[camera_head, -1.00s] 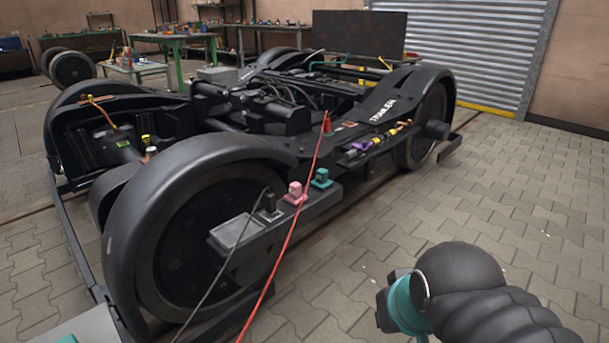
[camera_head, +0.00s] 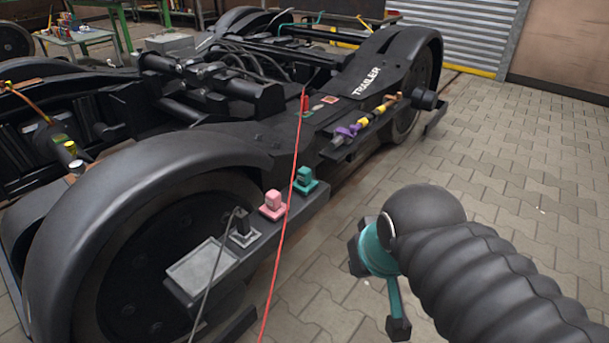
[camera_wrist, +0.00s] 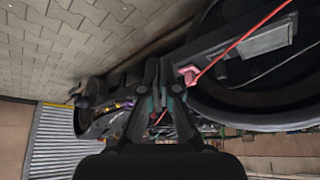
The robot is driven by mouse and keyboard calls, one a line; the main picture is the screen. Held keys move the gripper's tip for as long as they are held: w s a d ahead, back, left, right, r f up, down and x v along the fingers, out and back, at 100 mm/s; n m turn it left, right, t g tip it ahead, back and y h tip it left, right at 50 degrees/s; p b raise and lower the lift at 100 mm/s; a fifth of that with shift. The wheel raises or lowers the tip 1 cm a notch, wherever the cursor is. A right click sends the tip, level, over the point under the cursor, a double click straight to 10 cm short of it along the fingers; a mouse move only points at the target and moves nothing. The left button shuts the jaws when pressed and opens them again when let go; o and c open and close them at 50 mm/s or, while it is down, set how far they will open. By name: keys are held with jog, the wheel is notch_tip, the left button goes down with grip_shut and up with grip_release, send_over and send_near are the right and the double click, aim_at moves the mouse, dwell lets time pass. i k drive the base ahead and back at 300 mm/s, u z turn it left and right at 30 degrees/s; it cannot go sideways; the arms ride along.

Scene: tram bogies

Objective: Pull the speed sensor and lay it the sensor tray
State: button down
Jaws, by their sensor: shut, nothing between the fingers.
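A shallow grey tray (camera_head: 202,268) sits on a ledge at the near side of the bogie (camera_head: 215,158). To its right stand a black block (camera_head: 241,228) with a dark cable, a pink block (camera_head: 273,204) and a teal block (camera_head: 306,180). I cannot tell for sure which is the speed sensor. In the wrist view, my gripper (camera_wrist: 163,72) is shut and empty, apart from the ledge. The pink block (camera_wrist: 188,75) shows right of its fingers, and the grey tray (camera_wrist: 265,40) farther right. In the head view, my arm is right of the ledge.
A red cable (camera_head: 290,205) runs down in front of the ledge, between the pink and teal blocks in the picture. Purple and yellow fittings (camera_head: 350,130) sit on a farther bracket. Paved floor (camera_head: 500,170) is clear to the right.

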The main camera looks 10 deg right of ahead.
aim_at(304, 174)
jog(key=u, duration=0.5)
jog(key=k, duration=1.2)
jog(key=z, duration=0.15)
jog(key=i, duration=0.8)
jog(key=z, duration=0.4)
jog(key=i, duration=0.85)
jog(key=u, duration=0.2)
